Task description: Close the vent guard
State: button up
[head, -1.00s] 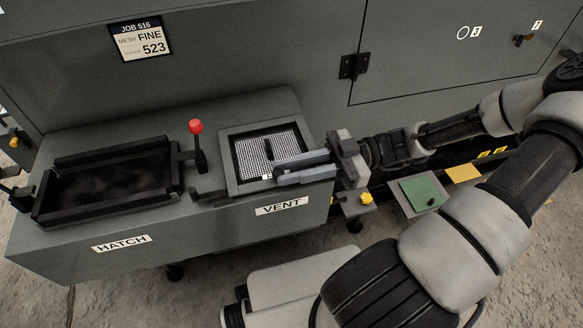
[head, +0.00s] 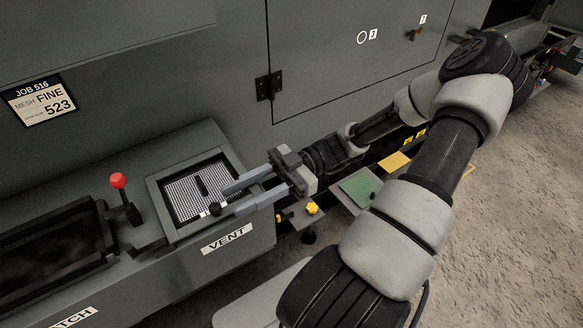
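The vent (head: 155,203) is a square grey frame set in the bench top, above the white VENT label (head: 226,238). Inside it lies a pale mesh panel (head: 186,196) with a black bar handle (head: 202,186). A small black knob (head: 214,208) with a white piece beside it is at the frame's near side. My gripper (head: 230,201) is over the right edge of the vent, its two grey fingers spread apart with nothing visible between them. I cannot tell whether the fingertips touch the frame, nor the guard's exact position.
A red-knobbed lever (head: 119,182) stands left of the vent, beside the dark open hatch (head: 40,262). A sign (head: 39,100) reads JOB 516, MESH FINE 523. To the right are a yellow knob (head: 312,208), a green plate (head: 360,189) and a yellow plate (head: 394,162).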

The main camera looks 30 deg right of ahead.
jog(key=d+p, duration=0.1)
jog(key=d, duration=1.3)
jog(key=shift+d, duration=0.15)
